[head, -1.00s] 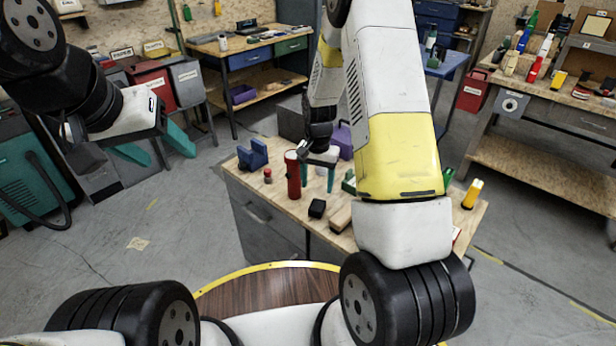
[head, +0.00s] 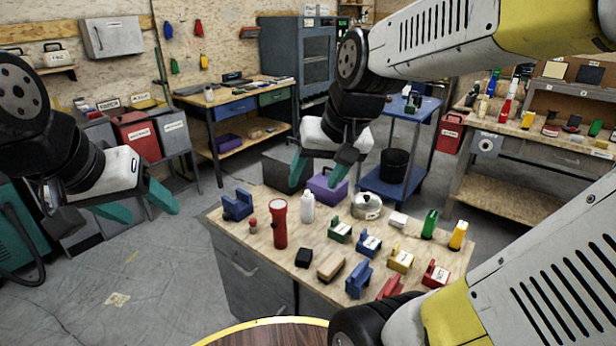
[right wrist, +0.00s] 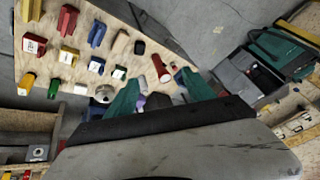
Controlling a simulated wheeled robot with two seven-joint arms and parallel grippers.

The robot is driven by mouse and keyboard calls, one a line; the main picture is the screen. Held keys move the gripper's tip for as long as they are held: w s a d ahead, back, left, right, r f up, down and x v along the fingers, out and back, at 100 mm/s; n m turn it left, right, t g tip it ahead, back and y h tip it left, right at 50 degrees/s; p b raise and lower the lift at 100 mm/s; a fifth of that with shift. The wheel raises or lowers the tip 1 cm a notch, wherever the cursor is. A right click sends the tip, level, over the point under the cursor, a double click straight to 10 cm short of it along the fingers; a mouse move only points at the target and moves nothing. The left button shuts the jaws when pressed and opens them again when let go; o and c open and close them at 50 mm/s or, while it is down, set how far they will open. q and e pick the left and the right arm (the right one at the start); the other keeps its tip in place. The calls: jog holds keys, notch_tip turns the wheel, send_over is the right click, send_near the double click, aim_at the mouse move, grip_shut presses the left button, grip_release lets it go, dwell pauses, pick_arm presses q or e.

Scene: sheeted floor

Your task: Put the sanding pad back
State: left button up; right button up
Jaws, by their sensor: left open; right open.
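No thing is clearly recognisable as the sanding pad. Two candidates lie on the near workbench (head: 262,272): a small black block (head: 303,257) and a tan wooden block (head: 331,268) beside it. Both also show in the right wrist view, the black block (right wrist: 139,47) and the wooden block (right wrist: 119,43). My right gripper (head: 320,172) is open and empty above the bench's back edge, near a purple bin (head: 327,190). Its open teal fingers show in the right wrist view (right wrist: 160,80). My left gripper (head: 142,205) is open and empty, left of the bench, over the floor.
A red flashlight (head: 279,224) and a white bottle (head: 308,206) stand upright on the bench. A kettle (head: 367,206), a blue holder (head: 237,205) and several coloured, labelled blocks (head: 359,277) share it. A blue cart (head: 400,190) stands behind.

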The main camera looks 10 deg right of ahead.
jog(key=shift+n+t, duration=0.6)
jog(key=s, duration=0.1)
jog(key=s+r, duration=0.1)
jog(key=s, duration=0.3)
jog(key=shift+s+a+r, duration=0.15)
jog(key=shift+s+r, duration=0.05)
jog(key=shift+r, duration=0.1)
